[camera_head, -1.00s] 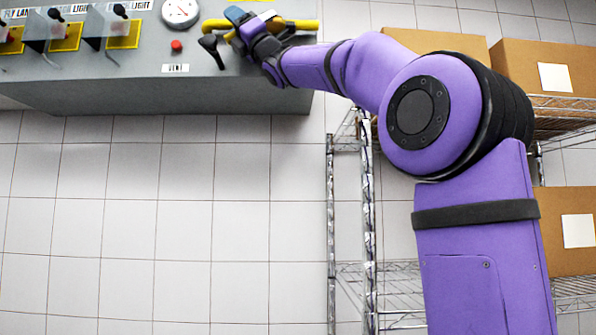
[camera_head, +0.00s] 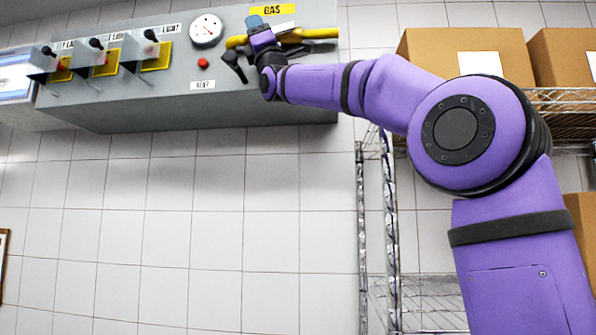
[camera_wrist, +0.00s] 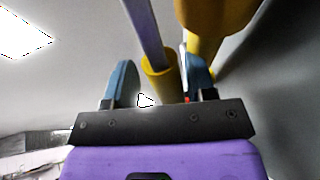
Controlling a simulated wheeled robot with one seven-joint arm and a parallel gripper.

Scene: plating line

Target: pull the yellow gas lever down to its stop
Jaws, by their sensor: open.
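The gas station is at the right end of the grey panel in the head view, under a yellow GAS label (camera_head: 272,10). A yellow pipe (camera_head: 318,33) runs across there, partly hidden by my gripper (camera_head: 257,24). In the wrist view, my gripper (camera_wrist: 158,82) has its two blue fingers apart. A pale bar with a yellow sleeve (camera_wrist: 163,84), apparently the gas lever, shows between them, closer to the right finger. I cannot tell whether it touches a finger. The thick yellow pipe (camera_wrist: 212,25) passes beyond the right finger.
A black handle (camera_head: 233,62) sits just left of my gripper. The panel (camera_head: 170,95) also carries a round gauge (camera_head: 206,30), a red button (camera_head: 203,62) and several guarded switches to the left. A wire shelf (camera_head: 562,98) with cardboard boxes (camera_head: 465,50) stands at right. The tiled wall below is bare.

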